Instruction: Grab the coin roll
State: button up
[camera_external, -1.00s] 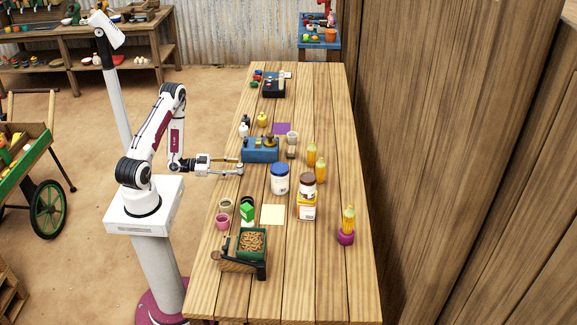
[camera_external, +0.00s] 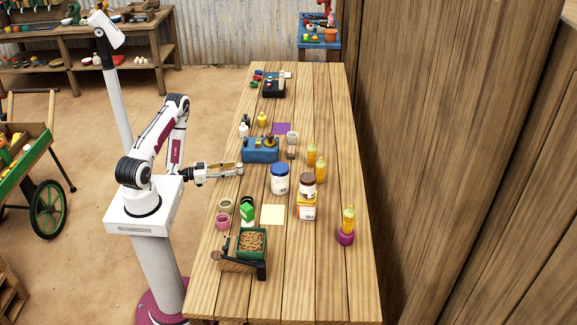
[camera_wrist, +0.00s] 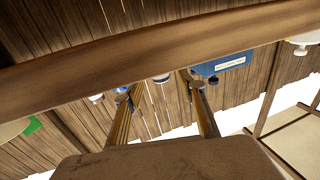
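My gripper (camera_external: 238,169) is at the table's near-left edge, in front of the blue box. Its two fingers are apart in the wrist view (camera_wrist: 157,92), with no object seen clamped between them. A small grey thing (camera_external: 240,171) sits by the fingertips at the table edge in the external view; it may be the coin roll, but it is too small to tell. In the wrist view a small grey round thing (camera_wrist: 162,78) shows beyond and between the fingers. I cannot tell whether it is the same thing.
A blue box (camera_external: 260,155) stands just beyond the gripper; it shows at the right in the wrist view (camera_wrist: 222,62). A blue-lidded jar (camera_external: 280,180) stands to the right. A brown band (camera_wrist: 130,70) crosses the wrist view. Pale paper (camera_external: 272,214) lies nearer the front.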

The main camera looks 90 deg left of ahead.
aim_at(240, 167)
jog(key=shift+w, duration=0.2)
jog(key=shift+x, duration=2.35)
jog(key=shift+s, duration=0.1)
grip_shut()
